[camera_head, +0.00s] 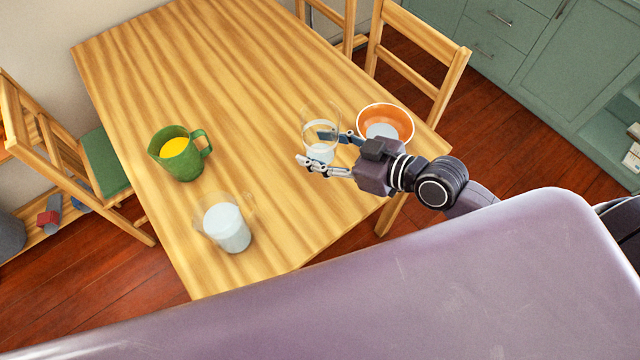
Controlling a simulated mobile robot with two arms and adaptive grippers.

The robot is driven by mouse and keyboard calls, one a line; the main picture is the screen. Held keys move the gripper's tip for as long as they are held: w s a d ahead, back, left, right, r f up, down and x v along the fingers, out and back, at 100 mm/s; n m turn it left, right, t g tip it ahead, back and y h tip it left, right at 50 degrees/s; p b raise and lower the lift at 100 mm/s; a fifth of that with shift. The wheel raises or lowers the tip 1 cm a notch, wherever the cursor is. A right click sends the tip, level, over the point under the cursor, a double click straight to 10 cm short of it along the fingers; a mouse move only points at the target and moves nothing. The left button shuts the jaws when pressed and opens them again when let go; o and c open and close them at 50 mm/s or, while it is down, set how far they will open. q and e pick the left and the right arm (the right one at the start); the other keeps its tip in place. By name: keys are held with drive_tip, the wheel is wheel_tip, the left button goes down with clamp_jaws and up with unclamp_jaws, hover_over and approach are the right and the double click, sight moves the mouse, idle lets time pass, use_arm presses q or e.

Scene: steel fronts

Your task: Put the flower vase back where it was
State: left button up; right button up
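No vase with flowers shows in the head view. A clear drinking glass (320,117) with something whitish in its lower part stands upright near the table's right edge. My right gripper (313,148) reaches in from the right at this glass, with its two fingers apart and the glass between them. Whether the fingers press on the glass cannot be told. My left gripper is out of view.
Chairs (425,40) flank the table. Its far part is clear.

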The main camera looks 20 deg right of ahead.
drive_tip(key=b, duration=0.2)
hover_over(320, 189)
wheel_tip(320, 189, down, 10)
drive_tip(key=shift+f, duration=0.2)
wheel_tip(320, 189, down, 4)
drive_tip(key=shift+f+b, duration=0.1)
drive_tip(key=shift+b, duration=0.7)
drive_tip(key=shift+f, duration=0.4)
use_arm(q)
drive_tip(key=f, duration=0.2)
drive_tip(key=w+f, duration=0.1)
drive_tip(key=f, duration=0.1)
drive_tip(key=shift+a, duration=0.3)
use_arm(e)
drive_tip(key=shift+f+b, duration=0.15)
drive_tip(key=shift+b, duration=0.2)
drive_tip(key=o, duration=1.5)
drive_tip(key=shift+c, duration=0.2)
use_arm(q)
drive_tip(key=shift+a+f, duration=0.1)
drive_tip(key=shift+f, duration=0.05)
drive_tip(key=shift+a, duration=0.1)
